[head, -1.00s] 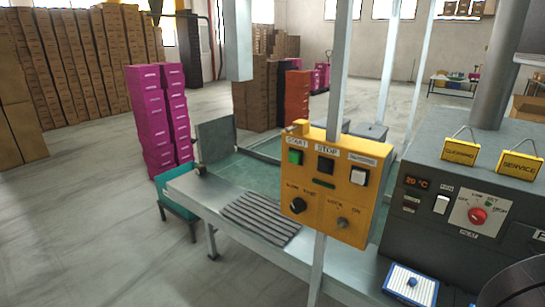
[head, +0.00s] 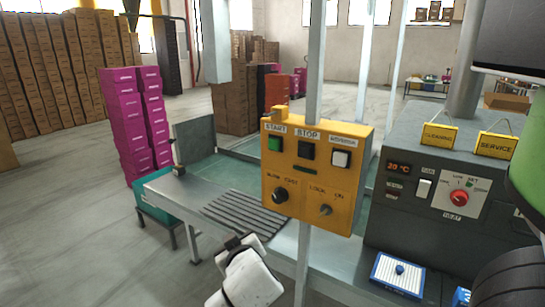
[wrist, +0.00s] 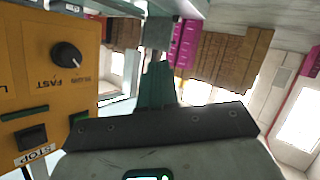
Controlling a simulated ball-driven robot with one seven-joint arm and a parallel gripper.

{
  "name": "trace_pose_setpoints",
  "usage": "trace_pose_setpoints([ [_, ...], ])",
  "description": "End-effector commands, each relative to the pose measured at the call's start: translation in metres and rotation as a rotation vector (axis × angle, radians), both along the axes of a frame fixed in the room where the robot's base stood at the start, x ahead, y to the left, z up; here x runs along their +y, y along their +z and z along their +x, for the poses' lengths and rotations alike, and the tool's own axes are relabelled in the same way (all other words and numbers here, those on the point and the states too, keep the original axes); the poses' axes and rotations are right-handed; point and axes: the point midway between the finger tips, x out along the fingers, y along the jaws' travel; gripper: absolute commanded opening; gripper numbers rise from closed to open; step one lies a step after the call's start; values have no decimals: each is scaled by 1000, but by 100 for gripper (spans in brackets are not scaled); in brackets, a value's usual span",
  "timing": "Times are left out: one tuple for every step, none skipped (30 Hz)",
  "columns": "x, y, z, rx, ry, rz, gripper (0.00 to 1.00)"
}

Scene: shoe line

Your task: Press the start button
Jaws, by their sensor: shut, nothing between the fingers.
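The yellow control panel (head: 310,180) hangs on a metal post in the middle of the head view. Its green START button (head: 274,144) is at the upper left, beside the black STOP button (head: 306,150). My gripper (head: 235,242) is low in the head view, below and left of the panel, apart from it. In the wrist view the panel (wrist: 35,75) appears upside down at the left. A green edge of the START button (wrist: 78,119) shows there, partly hidden by my gripper's dark body. My gripper (wrist: 157,70) is shut and empty.
A conveyor with a slatted grey section (head: 245,214) runs behind and below the panel. A grey machine (head: 430,205) with a red knob stands at the right, with a blue-and-white pad (head: 398,274) before it. Magenta boxes (head: 125,120) stand at the left. The floor at the left is clear.

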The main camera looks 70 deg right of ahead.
Motion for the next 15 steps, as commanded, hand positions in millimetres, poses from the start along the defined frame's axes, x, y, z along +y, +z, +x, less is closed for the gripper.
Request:
trace_pose_setpoints([
  [-20, 20, 3, -60, -35, -83, 0],
  [-29, 36, 4, -93, -52, -135, 0],
  [-40, 55, 5, -129, -71, -202, 0],
  [-47, 69, 5, -154, -84, -251, 0],
  [-54, 83, 4, -178, -96, -298, 0],
  [-60, 100, 3, -204, -110, -357, 0],
  [-64, 112, 2, -220, -118, -397, 0],
  [-68, 122, 1, -233, -125, -436, 0],
  [-71, 135, 0, -249, -134, -481, 0],
  [-73, 143, -1, -258, -138, -510, 0],
  [-75, 150, -2, -265, -142, -534, 0],
  [-76, 157, -2, -274, -145, -561, 0],
  [-77, 161, -3, -276, -147, -576, 0],
  [-77, 165, -3, -280, -149, -588, 0],
  [-78, 168, -4, -282, -150, -598, 0],
])
